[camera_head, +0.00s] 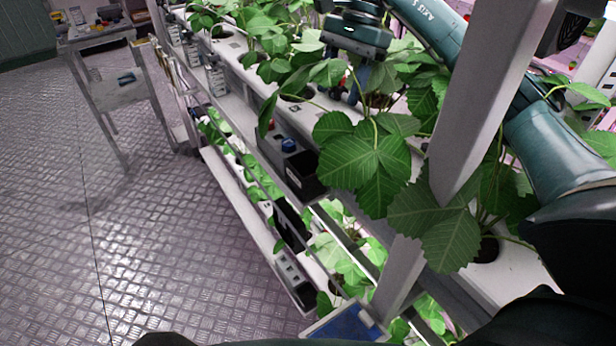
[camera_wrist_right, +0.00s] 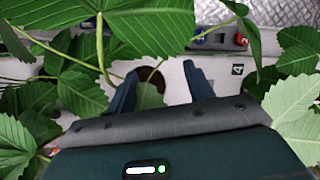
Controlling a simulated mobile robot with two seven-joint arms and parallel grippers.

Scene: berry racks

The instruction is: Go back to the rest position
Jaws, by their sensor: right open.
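My right gripper (camera_head: 360,82) is among the strawberry leaves over the upper rack shelf, pointing down. Its arm comes in from the right, passing behind a pale rack post. In the right wrist view the two blue-grey fingers (camera_wrist_right: 160,85) are spread apart, with a planting hole and pale shelf surface beyond and no berry between them. Leaves lie close around the gripper and partly cover the view. My left gripper is not in view.
The rack post (camera_head: 490,85) stands close to my right arm. Strawberry plants (camera_head: 375,160) crowd the shelf. A dark control box (camera_head: 305,172) with a blue knob is on its front edge. A grey table (camera_head: 100,35) stands at the upper left. The metal floor (camera_head: 130,210) is clear.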

